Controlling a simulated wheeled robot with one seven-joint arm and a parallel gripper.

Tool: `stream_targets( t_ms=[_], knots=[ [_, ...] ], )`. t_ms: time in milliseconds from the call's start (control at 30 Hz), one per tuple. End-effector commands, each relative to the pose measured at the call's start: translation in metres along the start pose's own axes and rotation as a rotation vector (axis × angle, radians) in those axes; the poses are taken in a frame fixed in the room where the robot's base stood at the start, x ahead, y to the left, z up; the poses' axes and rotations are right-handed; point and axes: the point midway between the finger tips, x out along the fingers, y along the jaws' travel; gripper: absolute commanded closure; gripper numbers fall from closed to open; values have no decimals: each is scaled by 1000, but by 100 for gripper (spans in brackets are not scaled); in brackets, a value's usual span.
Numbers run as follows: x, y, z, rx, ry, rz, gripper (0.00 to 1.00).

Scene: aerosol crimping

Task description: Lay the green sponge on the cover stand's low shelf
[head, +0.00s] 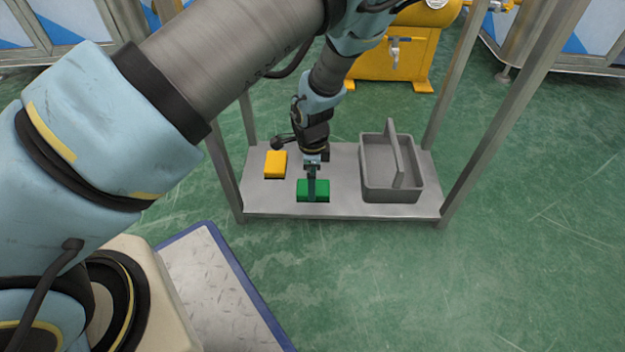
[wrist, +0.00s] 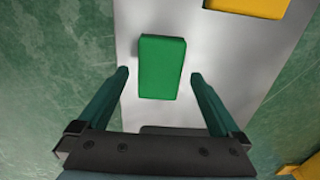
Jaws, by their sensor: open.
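The green sponge (head: 320,186) lies flat on the grey low shelf (head: 290,209) of the stand in the head view, between a yellow sponge and a grey caddy. In the wrist view the green sponge (wrist: 162,67) shows whole, ahead of and between the two fingers. My gripper (head: 312,198) reaches down over the green sponge in the head view and hides part of it. In the wrist view my gripper (wrist: 160,75) is open, with a gap between each finger and the sponge. Nothing is held.
The yellow sponge (head: 275,164) lies on the shelf to the left. The grey caddy (head: 391,196) with a raised handle stands to the right. Metal stand legs (head: 462,82) rise around the shelf. A blue-edged plate (head: 215,285) is on the floor at front left. A yellow machine (head: 400,55) stands behind.

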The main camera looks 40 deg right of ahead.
Motion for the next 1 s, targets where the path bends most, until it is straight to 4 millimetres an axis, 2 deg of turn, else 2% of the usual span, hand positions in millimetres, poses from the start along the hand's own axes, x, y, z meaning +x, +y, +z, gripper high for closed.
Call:
stream_targets(
  t_ms=[33,300,500,633,1000],
  knots=[
    [-13,0,0,1,0,0,0],
    [-66,0,-1,0,0,0,0],
    [-98,0,-1,1,0,-1,0],
    [-105,0,-1,1,0,0,0],
    [-105,0,0,1,0,0,0]
  ],
)
